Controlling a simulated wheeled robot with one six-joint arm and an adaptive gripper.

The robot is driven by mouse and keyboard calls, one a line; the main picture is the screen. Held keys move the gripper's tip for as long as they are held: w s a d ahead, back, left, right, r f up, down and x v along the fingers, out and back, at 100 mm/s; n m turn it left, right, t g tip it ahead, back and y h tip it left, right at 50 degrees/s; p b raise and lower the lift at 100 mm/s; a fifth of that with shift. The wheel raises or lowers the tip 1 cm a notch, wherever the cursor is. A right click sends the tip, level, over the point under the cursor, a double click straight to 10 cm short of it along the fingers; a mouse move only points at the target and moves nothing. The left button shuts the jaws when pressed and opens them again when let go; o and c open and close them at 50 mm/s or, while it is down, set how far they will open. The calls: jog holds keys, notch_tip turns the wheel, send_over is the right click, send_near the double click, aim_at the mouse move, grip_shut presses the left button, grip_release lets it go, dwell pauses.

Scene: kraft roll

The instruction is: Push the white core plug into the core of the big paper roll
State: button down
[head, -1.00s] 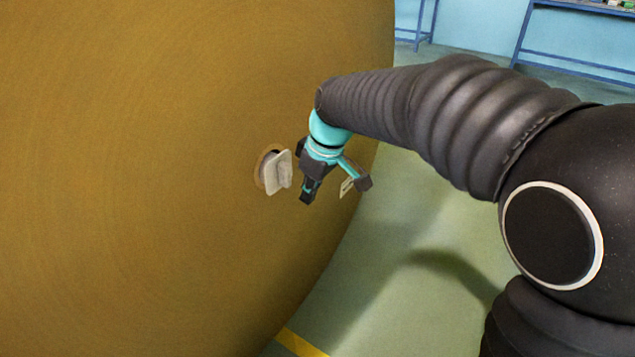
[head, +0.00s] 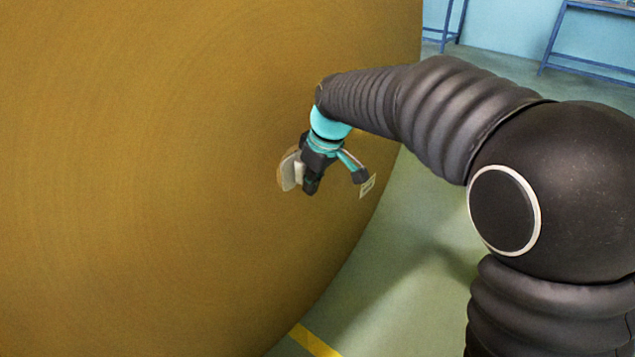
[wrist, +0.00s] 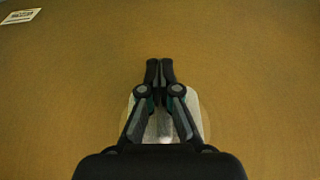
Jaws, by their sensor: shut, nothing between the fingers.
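The big brown paper roll (head: 150,180) fills the left and middle of the head view, its flat end facing me. The white core plug (head: 290,172) is at its core, with a flat plate and a raised grip tab. My gripper (head: 311,189) is just right of the plug and overlaps its right edge in the head view. In the wrist view, the fingers of my gripper (wrist: 160,65) are together and empty, in front of the plug (wrist: 198,122) and hiding much of it. I cannot tell whether they touch it. How deep the plug sits is unclear.
A small white label (head: 367,187) is on the roll face to the right; the label also shows in the wrist view (wrist: 20,16). Green floor with a yellow line (head: 314,341) lies right of the roll. A blue-framed table (head: 590,68) stands far back.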

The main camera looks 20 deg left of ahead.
jog(key=shift+w+a+r, duration=0.1)
jog(key=shift+a+r, duration=0.05)
jog(key=shift+a, duration=0.1)
jog(key=s+d+r, duration=0.3)
jog(key=d+r, duration=0.4)
jog(key=r, duration=0.2)
jog(key=s+d+f+m+h, duration=0.1)
jog(key=s+d+f+m, duration=0.35)
jog(key=d+m, duration=0.2)
jog(key=s+d+m+t+h+p, duration=0.1)
jog(key=s+d+m+t, duration=0.1)
jog(key=s+d, duration=0.6)
jog(key=s+d+r+m+t+h+p, duration=0.1)
jog(key=s+d+m, duration=0.4)
jog(key=d, duration=0.8)
jog(key=shift+s+t+p, duration=0.65)
jog(key=shift+s+t, duration=0.05)
jog(key=shift+s, duration=0.85)
jog(key=shift+r, duration=0.1)
